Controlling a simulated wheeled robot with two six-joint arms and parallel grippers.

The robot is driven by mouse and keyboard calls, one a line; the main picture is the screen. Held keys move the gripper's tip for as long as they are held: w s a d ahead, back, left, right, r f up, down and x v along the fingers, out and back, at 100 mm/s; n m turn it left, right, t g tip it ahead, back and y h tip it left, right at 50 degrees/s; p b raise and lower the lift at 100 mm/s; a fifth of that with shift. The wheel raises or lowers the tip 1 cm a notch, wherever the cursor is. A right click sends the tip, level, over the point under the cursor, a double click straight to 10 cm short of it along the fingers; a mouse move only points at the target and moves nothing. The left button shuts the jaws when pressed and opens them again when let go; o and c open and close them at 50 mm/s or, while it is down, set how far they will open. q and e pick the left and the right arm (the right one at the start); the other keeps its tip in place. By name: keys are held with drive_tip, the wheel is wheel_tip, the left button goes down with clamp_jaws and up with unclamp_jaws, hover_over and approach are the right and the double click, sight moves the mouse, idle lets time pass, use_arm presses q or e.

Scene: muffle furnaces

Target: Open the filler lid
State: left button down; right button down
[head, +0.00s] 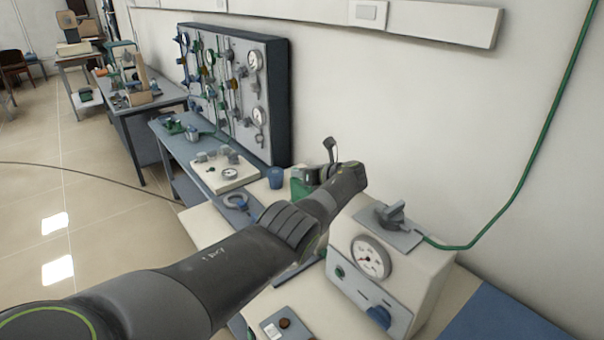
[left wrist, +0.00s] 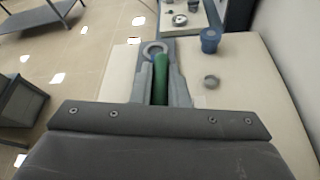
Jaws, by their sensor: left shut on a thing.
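My left gripper (left wrist: 161,67) is shut on a green, rod-like part (left wrist: 161,82), which lies between its two grey fingers in the left wrist view. In the head view my arm covers most of the gripper, and a green patch (head: 299,188) shows beside it. A grey ring (left wrist: 154,48) lies just beyond the fingertips in the left wrist view; a ring also shows left of the arm in the head view (head: 236,201). I cannot tell which part is the filler lid. My right gripper is not in view.
A white device with a gauge (head: 371,258) stands right of my arm, with a green hose (head: 520,190) at its top. A blue cup (head: 277,177) stands beyond the arm. A gauge panel (head: 235,90) leans at the wall. Open floor (head: 50,220) lies left.

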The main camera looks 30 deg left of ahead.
use_arm(q)
drive_tip(key=c, duration=1.4)
unclamp_jaws()
drive_tip(key=shift+f, duration=0.15)
drive_tip(key=shift+s+d+r+p, duration=0.1)
drive_tip(key=shift+d+r+p, duration=0.25)
drive_tip(key=p+v, duration=0.1)
drive_tip(key=v, duration=0.3)
drive_tip(key=shift+s+d, duration=0.1)
drive_tip(key=shift+d, duration=0.3)
drive_tip(key=b+v, duration=0.1)
drive_tip(key=v, duration=1)
drive_tip(key=shift+d+r+b, duration=0.1)
drive_tip(key=shift+d+b, duration=0.2)
drive_tip(key=shift+b, duration=0.1)
drive_tip(key=shift+s, duration=0.1)
